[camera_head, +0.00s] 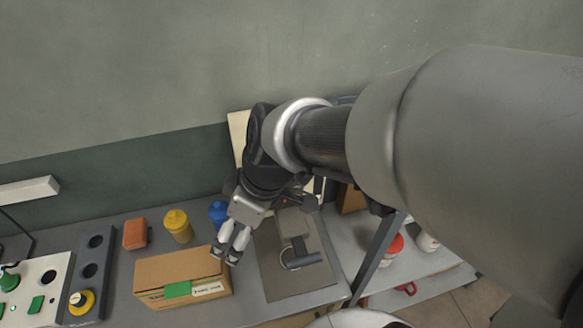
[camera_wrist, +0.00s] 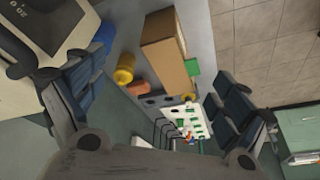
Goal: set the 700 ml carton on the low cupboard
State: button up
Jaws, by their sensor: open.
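A brown cardboard carton (camera_head: 165,272) sits on the grey worktop, with green tape and a white label on its front; the label is too small to read surely. The carton also shows in the wrist view (camera_wrist: 163,42), at the upper middle. My gripper (camera_head: 227,254) is open and empty, its fingertips near the carton's right end in the head view. In the wrist view my gripper (camera_wrist: 160,100) has its fingers wide apart, with the carton beyond them. A green cupboard (camera_wrist: 292,126) with a pale top shows at the right of the wrist view; it may be the low cupboard.
On the worktop (camera_head: 255,312) stand a yellow bottle (camera_head: 178,226), a blue bottle (camera_head: 217,212), an orange block (camera_head: 135,233) and a control panel (camera_head: 35,290). A flat device (camera_head: 300,277) lies right of the carton. A lower shelf (camera_head: 425,262) holds red-and-white containers. Tiled floor (camera_wrist: 265,45) looks clear.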

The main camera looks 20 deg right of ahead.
jog(key=s+d+r+m+t+h, duration=0.2)
jog(key=s+d+r+m, duration=0.4)
jog(key=s+d+m, duration=0.3)
jog(key=shift+s+d+m+h, duration=0.3)
jog(key=shift+d+m+h, duration=0.35)
jog(key=shift+d, duration=0.4)
jog(key=shift+a, duration=0.1)
